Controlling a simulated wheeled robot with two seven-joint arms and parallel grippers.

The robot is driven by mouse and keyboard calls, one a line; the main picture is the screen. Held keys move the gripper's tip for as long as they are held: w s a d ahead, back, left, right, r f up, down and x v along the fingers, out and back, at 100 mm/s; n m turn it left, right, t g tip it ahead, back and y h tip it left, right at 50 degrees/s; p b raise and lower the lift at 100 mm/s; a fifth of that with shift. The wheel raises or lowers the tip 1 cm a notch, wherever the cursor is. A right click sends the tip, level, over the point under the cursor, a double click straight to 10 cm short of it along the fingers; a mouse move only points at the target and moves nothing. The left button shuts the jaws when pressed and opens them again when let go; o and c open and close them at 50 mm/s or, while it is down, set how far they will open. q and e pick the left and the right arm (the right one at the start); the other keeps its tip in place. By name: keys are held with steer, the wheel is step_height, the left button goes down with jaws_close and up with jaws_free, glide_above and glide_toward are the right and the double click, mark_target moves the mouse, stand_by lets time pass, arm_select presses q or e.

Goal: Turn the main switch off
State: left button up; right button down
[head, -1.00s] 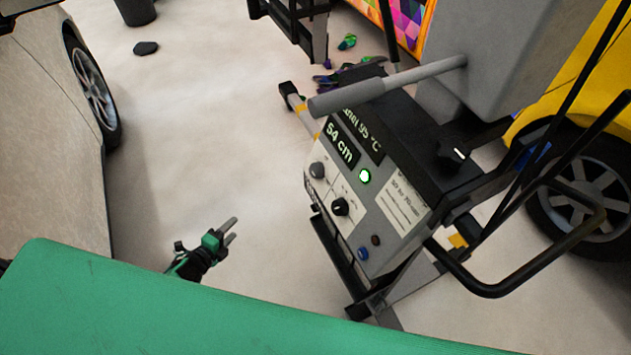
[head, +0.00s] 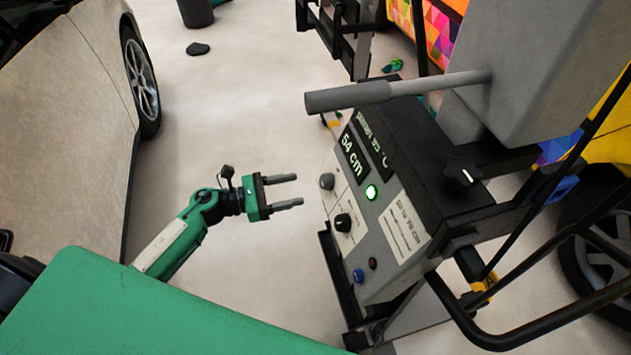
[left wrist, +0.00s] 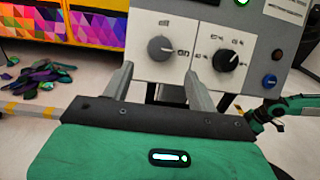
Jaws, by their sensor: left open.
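The main switch is a grey round knob (head: 326,181) on the sloped front panel of the grey machine. In the left wrist view the knob (left wrist: 160,49) sits between the "off" label above and the "on" label at its right; its light mark points toward "on". My left gripper (head: 300,190) is open and empty, a short way left of the panel, fingers toward it. In the left wrist view the fingertips (left wrist: 160,72) are just below the knob, apart from it. Part of my right arm shows at the right of that view; its fingers cannot be made out.
A black dial (head: 343,222), a lit green button (head: 371,192) and a blue button (head: 358,275) share the panel. A grey handle (head: 345,96) sticks out above it. A car (head: 75,90) stands at left. The floor between is clear.

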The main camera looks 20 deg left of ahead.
mark_target(321, 184)
arm_select(q)
steer(key=p+x, duration=0.1)
steer(key=x, duration=0.5)
steer(key=shift+w+d, duration=0.2)
steer(key=shift+d, duration=0.15)
arm_select(e)
steer(key=f, duration=0.1)
steer(key=s+f, duration=0.2)
steer(key=shift+d+f, duration=0.35)
steer(key=shift+d, duration=0.05)
arm_select(q)
steer(key=c, duration=1)
